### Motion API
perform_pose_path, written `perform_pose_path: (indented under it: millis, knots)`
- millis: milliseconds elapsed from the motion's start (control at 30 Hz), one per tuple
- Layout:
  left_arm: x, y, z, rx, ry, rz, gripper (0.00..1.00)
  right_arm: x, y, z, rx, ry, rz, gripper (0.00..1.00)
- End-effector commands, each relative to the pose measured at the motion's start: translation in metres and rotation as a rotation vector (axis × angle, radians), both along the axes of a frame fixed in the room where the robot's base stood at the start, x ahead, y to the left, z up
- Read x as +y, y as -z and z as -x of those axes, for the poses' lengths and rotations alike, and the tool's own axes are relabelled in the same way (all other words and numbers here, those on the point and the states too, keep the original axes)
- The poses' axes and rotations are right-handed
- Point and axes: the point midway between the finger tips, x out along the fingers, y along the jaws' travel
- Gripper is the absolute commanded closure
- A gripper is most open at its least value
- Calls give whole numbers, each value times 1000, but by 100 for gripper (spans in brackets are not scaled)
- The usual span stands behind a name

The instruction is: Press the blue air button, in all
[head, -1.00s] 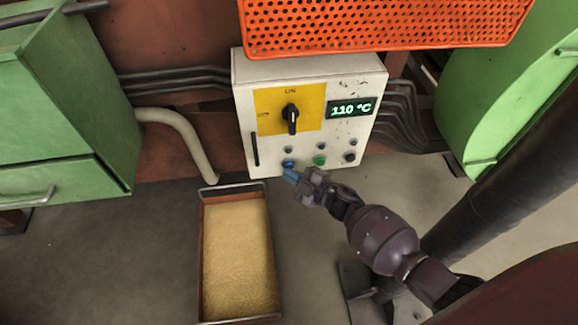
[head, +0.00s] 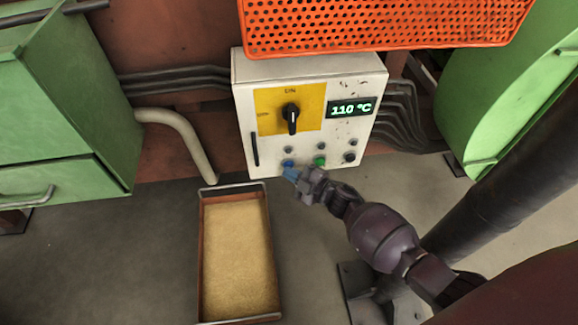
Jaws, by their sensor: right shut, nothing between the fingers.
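The blue air button (head: 287,163) is at the lower left of the button row on the white control box (head: 353,81). My right gripper (head: 290,174) is shut and empty, with its bluish fingertips just below and to the right of the blue button. I cannot tell whether the tips touch it. A green button (head: 319,161) and a black button (head: 349,157) sit to the right in the same row. My left gripper is not in view.
The box also has a black rotary switch (head: 291,117) on a yellow plate and a display (head: 351,108) reading 110 °C. An orange perforated tray (head: 390,25) overhangs the box. A sand-filled tray (head: 203,255) lies on the floor. Green cabinets stand on both sides.

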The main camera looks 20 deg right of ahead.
Motion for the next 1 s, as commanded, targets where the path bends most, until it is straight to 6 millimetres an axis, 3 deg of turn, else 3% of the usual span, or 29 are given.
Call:
perform_pose_path:
  millis: [767,1000]
  knots:
    - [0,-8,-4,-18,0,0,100,5,0,17,0,0,-1,100]
    - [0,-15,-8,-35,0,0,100,10,-2,33,-2,1,-1,100]
